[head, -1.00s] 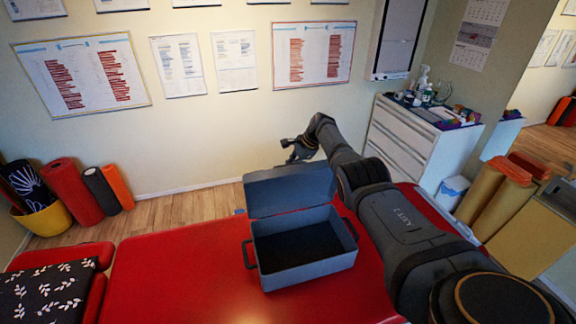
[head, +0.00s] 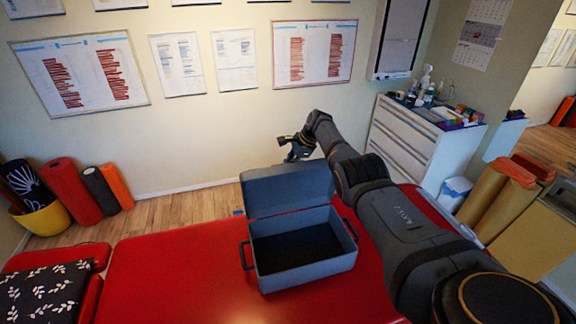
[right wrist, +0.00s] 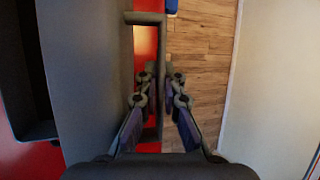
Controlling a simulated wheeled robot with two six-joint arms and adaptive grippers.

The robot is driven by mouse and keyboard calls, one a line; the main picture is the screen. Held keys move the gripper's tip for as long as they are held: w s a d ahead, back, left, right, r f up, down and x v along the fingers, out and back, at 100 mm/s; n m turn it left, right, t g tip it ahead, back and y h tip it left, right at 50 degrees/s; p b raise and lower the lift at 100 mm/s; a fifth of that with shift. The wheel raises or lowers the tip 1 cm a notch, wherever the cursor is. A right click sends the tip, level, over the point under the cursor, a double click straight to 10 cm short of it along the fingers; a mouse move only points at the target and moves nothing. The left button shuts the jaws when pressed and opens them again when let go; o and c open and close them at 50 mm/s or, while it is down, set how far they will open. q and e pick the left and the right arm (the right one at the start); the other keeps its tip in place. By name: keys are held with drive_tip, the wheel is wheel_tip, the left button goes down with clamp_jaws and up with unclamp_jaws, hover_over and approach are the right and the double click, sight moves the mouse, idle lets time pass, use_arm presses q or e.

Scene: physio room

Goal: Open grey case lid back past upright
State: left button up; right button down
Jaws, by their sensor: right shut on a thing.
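The grey case (head: 305,270) stands open on the red treatment table in the head view. Its dark inside looks empty. Its lid (head: 288,188) is raised at the back edge and stands roughly upright; its exact tilt is hard to tell. My right gripper (head: 292,148) is behind the lid's top edge. In the right wrist view my right gripper (right wrist: 165,92) is shut on the lid's bracket handle (right wrist: 148,18), with one finger inside the loop and one outside. The lid (right wrist: 85,80) fills the left of that view. My left gripper is not in view.
The red table (head: 180,275) is clear left of the case. A patterned black cushion (head: 45,292) lies far left. Behind are wood floor and the wall. A white drawer cabinet (head: 410,145) stands at the right, with a small bin (head: 455,190) beside it.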

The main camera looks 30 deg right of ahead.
drive_tip(key=shift+s+f, duration=0.1)
drive_tip(key=shift+f, duration=0.35)
drive_tip(key=c, duration=1.8)
unclamp_jaws()
drive_tip(key=shift+w+d+f, duration=0.25)
drive_tip(key=shift+w+f, duration=0.05)
drive_tip(key=shift+w, duration=0.25)
drive_tip(key=v, duration=1.2)
drive_tip(key=shift+s+r, duration=0.2)
drive_tip(key=shift+r, duration=0.1)
drive_tip(key=shift+c, duration=0.4)
